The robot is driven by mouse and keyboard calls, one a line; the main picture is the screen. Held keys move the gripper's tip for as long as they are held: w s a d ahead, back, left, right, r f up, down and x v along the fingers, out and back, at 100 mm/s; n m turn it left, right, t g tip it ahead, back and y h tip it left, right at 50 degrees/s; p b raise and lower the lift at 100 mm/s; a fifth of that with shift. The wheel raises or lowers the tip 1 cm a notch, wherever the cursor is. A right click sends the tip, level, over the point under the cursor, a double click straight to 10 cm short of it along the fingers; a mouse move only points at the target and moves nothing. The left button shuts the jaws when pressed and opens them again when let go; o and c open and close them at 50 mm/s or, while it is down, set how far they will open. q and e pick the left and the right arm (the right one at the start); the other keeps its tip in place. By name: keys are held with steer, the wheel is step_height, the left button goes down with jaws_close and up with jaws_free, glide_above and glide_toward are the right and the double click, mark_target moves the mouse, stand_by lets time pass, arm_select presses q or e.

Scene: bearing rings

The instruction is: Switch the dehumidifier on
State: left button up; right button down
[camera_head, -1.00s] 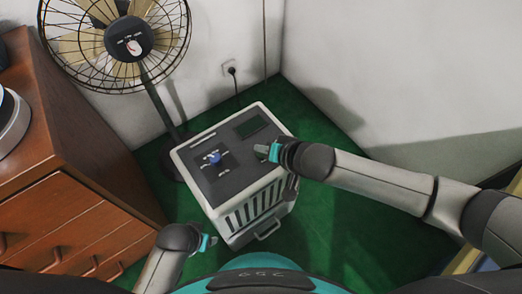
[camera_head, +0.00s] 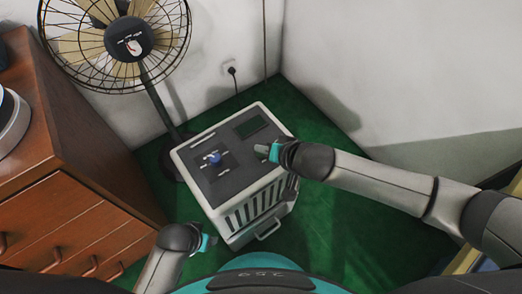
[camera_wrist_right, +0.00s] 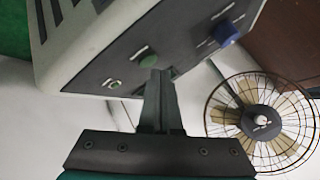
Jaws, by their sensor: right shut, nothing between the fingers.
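The dehumidifier (camera_head: 245,205) is a pale box with a dark top panel, standing on the green floor. A blue knob (camera_head: 214,158) is on the left part of the panel, and a dark green display (camera_head: 251,125) is at the back. In the right wrist view the blue knob (camera_wrist_right: 226,33) and small green buttons (camera_wrist_right: 148,59) show on the panel. My right gripper (camera_head: 262,150) is shut and empty over the panel's right part. Its fingertips (camera_wrist_right: 160,74) are close beside a green button; contact is unclear. My left gripper (camera_head: 209,243) is low, left of the dehumidifier's front; its jaws are unclear.
A standing fan (camera_head: 128,40) is behind and left of the dehumidifier. A wooden drawer cabinet (camera_head: 75,215) fills the left side. A wall socket with a plugged cord (camera_head: 232,72) is behind. Green floor (camera_head: 345,220) is clear at the right.

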steer(key=shift+f, duration=0.4)
steer(key=shift+f, duration=0.1)
stand_by(0.3)
steer(key=shift+r+p, duration=0.6)
steer(key=shift+p, duration=0.3)
